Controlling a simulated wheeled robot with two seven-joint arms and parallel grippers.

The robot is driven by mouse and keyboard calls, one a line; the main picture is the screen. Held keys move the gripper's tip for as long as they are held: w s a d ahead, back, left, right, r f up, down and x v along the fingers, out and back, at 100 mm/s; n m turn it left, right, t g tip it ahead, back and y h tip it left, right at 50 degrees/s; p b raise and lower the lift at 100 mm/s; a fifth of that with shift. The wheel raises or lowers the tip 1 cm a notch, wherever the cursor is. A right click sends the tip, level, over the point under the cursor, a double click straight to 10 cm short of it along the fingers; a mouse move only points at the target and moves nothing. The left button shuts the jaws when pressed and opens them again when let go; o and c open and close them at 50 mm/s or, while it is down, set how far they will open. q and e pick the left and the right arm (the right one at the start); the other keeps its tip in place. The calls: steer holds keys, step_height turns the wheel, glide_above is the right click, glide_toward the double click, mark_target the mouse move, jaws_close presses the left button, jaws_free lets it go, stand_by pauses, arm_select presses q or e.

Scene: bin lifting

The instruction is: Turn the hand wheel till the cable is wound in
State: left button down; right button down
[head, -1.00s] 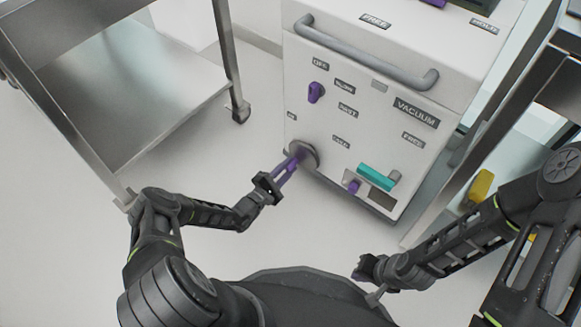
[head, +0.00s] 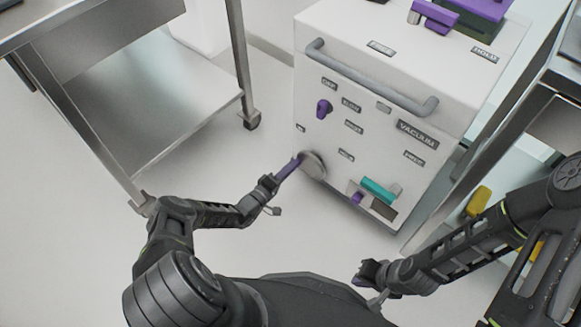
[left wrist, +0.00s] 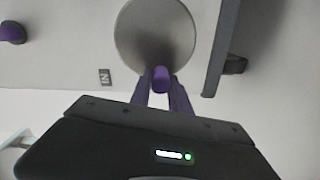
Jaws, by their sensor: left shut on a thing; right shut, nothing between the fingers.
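The hand wheel (head: 315,168) is a grey disc low on the left of the white machine's front. In the left wrist view the disc (left wrist: 160,30) has a purple knob (left wrist: 160,78) near its lower edge. My left gripper (head: 296,163) is shut on this knob, with a purple finger on each side of it. A label reading "IN" (left wrist: 105,76) is to the left of the disc. My right gripper (head: 364,274) is shut and empty, low and away from the machine. I cannot make out the cable in any view.
The white machine (head: 375,135) has a grey bar handle (head: 370,82), a purple knob (head: 323,108) and a teal handle (head: 379,190). A metal cart (head: 190,110) stands at left, another metal frame (head: 480,150) at right. The floor between my arms is clear.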

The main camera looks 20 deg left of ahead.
arm_select(q)
steer(key=shift+m, duration=0.3)
steer(key=c, duration=1.2)
jaws_free()
steer(key=shift+r, duration=0.1)
steer(key=p+v, duration=0.2)
steer(key=v, duration=0.5)
steer(key=shift+s, duration=0.4)
